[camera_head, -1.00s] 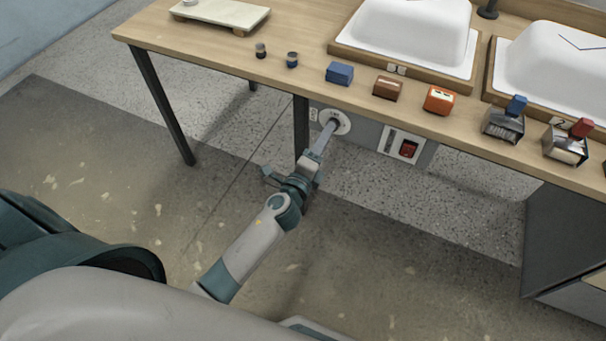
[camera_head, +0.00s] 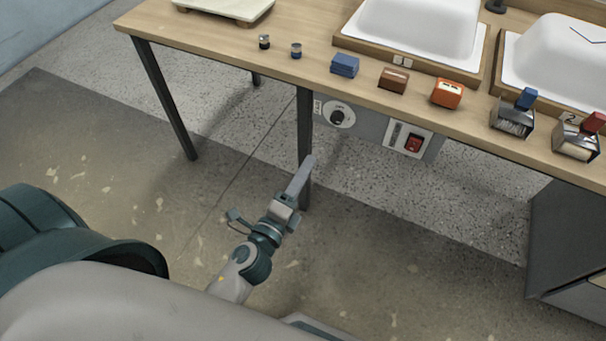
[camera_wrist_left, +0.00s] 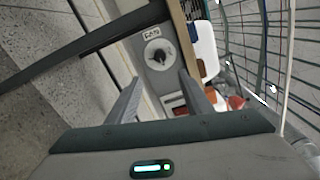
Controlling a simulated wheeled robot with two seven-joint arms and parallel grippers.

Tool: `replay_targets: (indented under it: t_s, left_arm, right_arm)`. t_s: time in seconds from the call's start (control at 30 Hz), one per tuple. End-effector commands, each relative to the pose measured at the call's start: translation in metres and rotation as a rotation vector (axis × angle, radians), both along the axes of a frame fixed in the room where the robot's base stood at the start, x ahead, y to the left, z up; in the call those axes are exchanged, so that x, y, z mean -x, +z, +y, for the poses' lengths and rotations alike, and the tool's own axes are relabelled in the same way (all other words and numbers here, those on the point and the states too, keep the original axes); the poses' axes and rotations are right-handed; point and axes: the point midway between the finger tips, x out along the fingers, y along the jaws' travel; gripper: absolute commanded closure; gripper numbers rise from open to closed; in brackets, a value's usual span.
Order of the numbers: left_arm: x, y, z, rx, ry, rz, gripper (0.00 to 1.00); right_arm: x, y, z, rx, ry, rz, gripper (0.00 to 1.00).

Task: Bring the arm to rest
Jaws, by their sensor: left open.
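My left gripper (camera_head: 301,178) is in front of the table, below its front edge, in the head view. It is clear of the round dial (camera_head: 337,116) on the grey panel under the table. In the left wrist view the two fingers (camera_wrist_left: 158,98) stand apart with nothing between them, and the dial (camera_wrist_left: 158,54) shows beyond them. My right gripper is in neither view.
The wooden table (camera_head: 222,50) has dark legs. A red switch (camera_head: 413,143) sits beside the dial. White tub shells (camera_head: 425,30) stand behind. The floor is clear.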

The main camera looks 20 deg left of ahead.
Motion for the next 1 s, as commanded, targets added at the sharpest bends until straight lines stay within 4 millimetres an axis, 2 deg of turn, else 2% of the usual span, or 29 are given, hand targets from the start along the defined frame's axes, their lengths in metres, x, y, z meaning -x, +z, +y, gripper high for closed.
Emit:
replay_targets:
  t_s: [0.57,0.67,0.77,0.87,0.97,1.0]
  left_arm:
    - [0.001,0.000,0.000,0.001,0.000,0.001,0.54]
    - [0.001,-0.006,0.000,0.019,0.001,0.015,0.54]
    - [0.000,-0.022,0.000,0.076,0.005,0.056,0.54]
    - [0.001,-0.052,0.001,0.185,0.019,0.134,0.54]
    - [0.008,-0.097,0.002,0.344,0.052,0.246,0.54]
    - [0.012,-0.119,0.002,0.419,0.073,0.299,0.54]
  right_arm:
    - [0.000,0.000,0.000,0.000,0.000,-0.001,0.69]
    - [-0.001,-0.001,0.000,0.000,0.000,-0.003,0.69]
    - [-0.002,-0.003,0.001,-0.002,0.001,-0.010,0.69]
    - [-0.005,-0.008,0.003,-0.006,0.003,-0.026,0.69]
    - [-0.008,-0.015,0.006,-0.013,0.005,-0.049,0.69]
    - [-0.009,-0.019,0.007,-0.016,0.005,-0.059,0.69]
